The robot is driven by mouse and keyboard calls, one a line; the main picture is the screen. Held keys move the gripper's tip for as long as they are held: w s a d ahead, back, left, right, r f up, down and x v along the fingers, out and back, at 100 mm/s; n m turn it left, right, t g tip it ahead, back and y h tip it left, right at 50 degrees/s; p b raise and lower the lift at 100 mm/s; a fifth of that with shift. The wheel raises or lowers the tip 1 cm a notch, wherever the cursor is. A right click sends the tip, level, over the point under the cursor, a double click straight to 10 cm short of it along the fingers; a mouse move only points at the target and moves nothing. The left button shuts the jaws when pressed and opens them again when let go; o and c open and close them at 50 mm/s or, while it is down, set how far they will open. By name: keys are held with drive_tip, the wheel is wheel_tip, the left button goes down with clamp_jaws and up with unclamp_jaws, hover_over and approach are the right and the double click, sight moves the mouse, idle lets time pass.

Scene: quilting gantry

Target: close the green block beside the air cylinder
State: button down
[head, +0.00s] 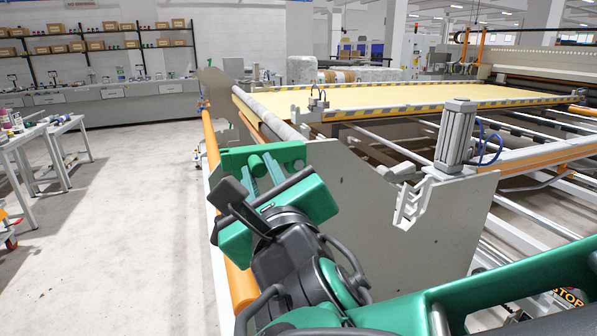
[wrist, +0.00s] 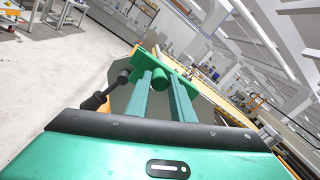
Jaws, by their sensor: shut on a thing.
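The green block (head: 290,152) is a long bar with a round stub, near the top of a grey side plate (head: 375,205). In the wrist view the green block (wrist: 215,100) runs slantwise across the far end of my fingers. My gripper (head: 262,172) has its two teal fingers at the block, one on each side of the round stub (wrist: 160,78). It is shut on the block; the exact contact is small and partly hidden. A grey air cylinder (head: 456,135) with blue hoses stands upright on the right of the plate.
An orange rail (head: 212,140) runs along the machine's left edge. A yellow-topped bed (head: 400,97) lies behind the plate. A smaller fitting with blue tubing (head: 318,103) stands near the block. The floor (head: 140,220) at left is clear up to the tables (head: 45,135).

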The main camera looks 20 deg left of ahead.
drive_tip(key=shift+f, duration=0.1)
drive_tip(key=c, duration=1.6)
unclamp_jaws()
drive_tip(key=shift+w, duration=0.1)
